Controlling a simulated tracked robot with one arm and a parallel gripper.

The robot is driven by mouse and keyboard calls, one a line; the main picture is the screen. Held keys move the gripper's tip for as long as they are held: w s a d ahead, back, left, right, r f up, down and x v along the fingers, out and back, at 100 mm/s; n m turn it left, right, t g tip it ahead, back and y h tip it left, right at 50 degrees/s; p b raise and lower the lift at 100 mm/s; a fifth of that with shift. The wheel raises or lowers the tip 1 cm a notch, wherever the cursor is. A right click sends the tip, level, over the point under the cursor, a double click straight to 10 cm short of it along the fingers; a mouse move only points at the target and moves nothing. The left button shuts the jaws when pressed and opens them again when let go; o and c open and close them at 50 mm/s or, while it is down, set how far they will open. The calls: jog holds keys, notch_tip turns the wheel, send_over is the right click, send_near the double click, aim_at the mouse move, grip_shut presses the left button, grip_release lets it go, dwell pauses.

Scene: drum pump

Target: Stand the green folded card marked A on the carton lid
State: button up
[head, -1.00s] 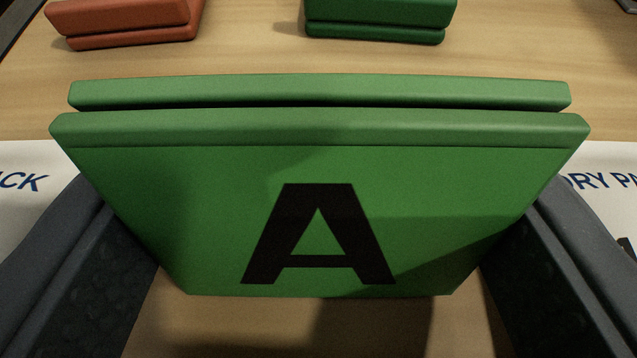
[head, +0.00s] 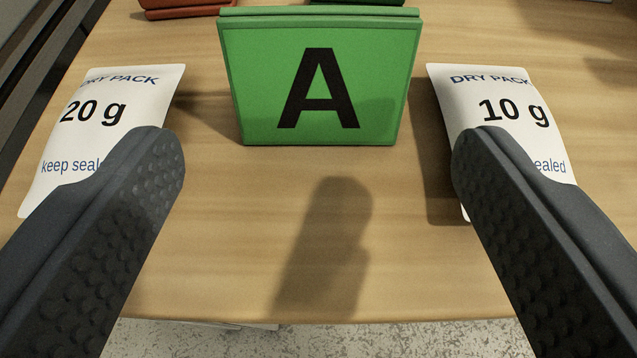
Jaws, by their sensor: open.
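The green folded card with a black A (head: 320,90) stands upright on a wood-grain surface (head: 230,230), its A face toward me. My gripper (head: 318,155) is open and empty, its two dark textured fingers wide apart. The fingers are nearer to me than the card, to either side of it, and apart from it. I cannot make out a carton lid in this view.
A white "20 g" dry pack (head: 110,120) lies left of the card and a "10 g" one (head: 490,95) lies right; my fingers partly cover both. An orange-red piece (head: 190,12) is behind. The surface's near edge drops to a speckled floor (head: 400,340).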

jog(key=shift+p+v, duration=0.35)
jog(key=shift+v, duration=1.8)
jog(key=shift+w+r, duration=0.1)
jog(key=w+d+r+y, duration=0.1)
jog(key=w+r+y, duration=0.1)
jog(key=r, duration=1)
jog(key=w+d+r+y, duration=0.1)
jog(key=r, duration=1.1)
jog(key=s+d+r, duration=0.2)
jog(key=d+r, duration=0.2)
jog(key=r, duration=0.4)
jog(key=s+d+r+t, duration=0.1)
jog(key=s+d+r, duration=0.2)
jog(key=d+r, duration=0.2)
notch_tip(320, 180, up, 4)
jog(key=shift+f+n, duration=0.1)
jog(key=shift+n, duration=0.3)
jog(key=shift+o, duration=0.3)
jog(key=s+d+r+t+h, duration=0.1)
jog(key=s+d+r+h, duration=0.1)
jog(key=s+d+r, duration=0.7)
jog(key=shift+d+r+h, duration=0.3)
jog(key=shift+d+r, duration=0.05)
jog(key=shift+r, duration=0.3)
